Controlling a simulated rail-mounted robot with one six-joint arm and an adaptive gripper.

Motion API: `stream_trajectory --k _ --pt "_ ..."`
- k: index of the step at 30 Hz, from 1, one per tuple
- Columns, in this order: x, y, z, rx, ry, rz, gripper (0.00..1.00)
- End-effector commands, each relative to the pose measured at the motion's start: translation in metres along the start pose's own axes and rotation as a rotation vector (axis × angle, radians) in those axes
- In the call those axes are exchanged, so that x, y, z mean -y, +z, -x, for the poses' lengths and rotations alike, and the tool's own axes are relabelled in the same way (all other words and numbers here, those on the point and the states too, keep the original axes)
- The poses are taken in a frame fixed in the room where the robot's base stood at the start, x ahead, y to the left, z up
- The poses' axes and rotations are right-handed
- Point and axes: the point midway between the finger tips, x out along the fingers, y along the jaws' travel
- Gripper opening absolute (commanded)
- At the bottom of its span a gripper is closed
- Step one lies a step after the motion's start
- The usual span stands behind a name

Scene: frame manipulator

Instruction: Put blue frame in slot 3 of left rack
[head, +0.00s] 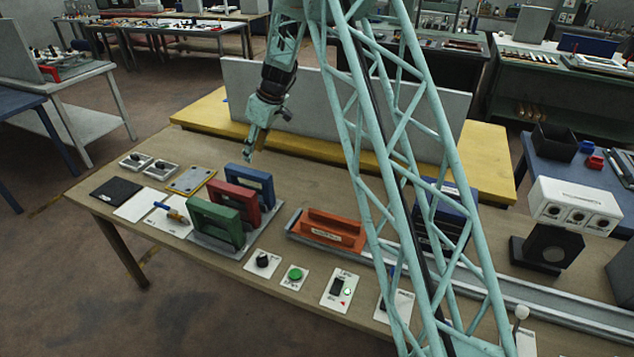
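A blue frame (262,181) stands upright at the back of a row of three frames on the left of the table. A red frame (247,194) and a green frame (225,217) stand in front of it. The row stands on a grey base (262,229), apparently the left rack; slot numbers cannot be read, and how deep the blue frame sits is hidden. My gripper (248,156) points down just above and behind the blue frame's left end, seemingly apart from it. Its fingers are too small to tell open from shut.
Another dark blue upright object (447,212) is partly hidden behind my lattice arm. A grey panel (420,112) stands behind the table. Switches and a green button (295,273) line the front edge.

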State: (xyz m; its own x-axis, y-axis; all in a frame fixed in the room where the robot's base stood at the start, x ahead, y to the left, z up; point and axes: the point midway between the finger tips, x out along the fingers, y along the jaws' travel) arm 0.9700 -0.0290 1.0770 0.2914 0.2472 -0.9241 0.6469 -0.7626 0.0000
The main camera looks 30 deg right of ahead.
Motion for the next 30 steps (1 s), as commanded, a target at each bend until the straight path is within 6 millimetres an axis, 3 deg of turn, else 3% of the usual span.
stream_trajectory --k 5,10,30 --pt "0.004 -0.001 0.009 0.000 0.001 -0.005 0.36" --pt "0.016 -0.003 0.033 0.002 0.003 -0.019 0.36" --pt "0.099 0.008 0.174 0.019 0.023 -0.123 0.36"
